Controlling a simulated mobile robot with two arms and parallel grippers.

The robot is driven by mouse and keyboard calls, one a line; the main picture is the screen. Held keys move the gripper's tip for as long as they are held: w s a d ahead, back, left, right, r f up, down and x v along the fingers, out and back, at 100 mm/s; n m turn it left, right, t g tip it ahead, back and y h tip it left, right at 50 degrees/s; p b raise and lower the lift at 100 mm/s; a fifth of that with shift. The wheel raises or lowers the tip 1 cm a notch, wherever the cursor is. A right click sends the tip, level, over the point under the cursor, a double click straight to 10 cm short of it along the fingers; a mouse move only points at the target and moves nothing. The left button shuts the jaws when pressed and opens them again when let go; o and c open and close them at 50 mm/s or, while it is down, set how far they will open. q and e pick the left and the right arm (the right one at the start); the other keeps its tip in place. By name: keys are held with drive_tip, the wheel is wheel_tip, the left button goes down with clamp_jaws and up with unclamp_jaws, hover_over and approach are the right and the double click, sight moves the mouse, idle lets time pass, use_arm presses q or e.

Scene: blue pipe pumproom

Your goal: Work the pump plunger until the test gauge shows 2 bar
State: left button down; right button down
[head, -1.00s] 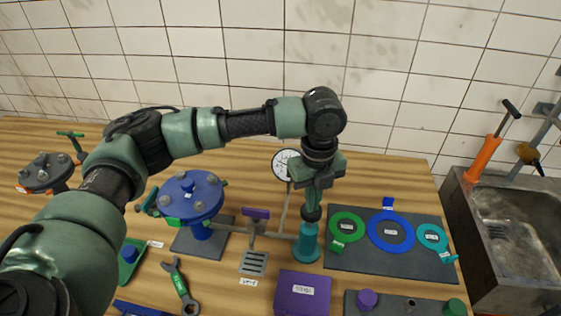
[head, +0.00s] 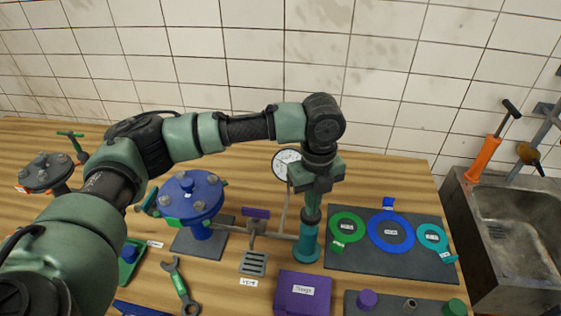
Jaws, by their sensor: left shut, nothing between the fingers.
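The teal pump (head: 307,244) stands upright on the table, joined by a thin pipe to the blue flanged vessel (head: 191,196). My left gripper (head: 313,206) points straight down over the top of the pump. It is shut with nothing held, and its tips are at or very close to the plunger. The plunger is mostly hidden behind the gripper, so I cannot tell for sure whether they touch. The white round test gauge (head: 284,162) stands behind, partly covered by the gripper; its reading is too small to make out. My right gripper is not in view.
A purple-handled valve (head: 256,213) sits on the pipe above a grated drain (head: 253,263). A purple box (head: 303,293) is in front of the pump. A dark mat (head: 346,263) with coloured rings lies right, a wrench (head: 180,287) front left, and a metal sink (head: 510,235) far right.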

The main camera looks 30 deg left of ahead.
use_arm(q)
drive_tip(key=shift+f, duration=0.4)
drive_tip(key=shift+r, duration=0.15)
idle(0.8)
wheel_tip(320, 180, up, 8)
drive_tip(key=p, duration=0.9)
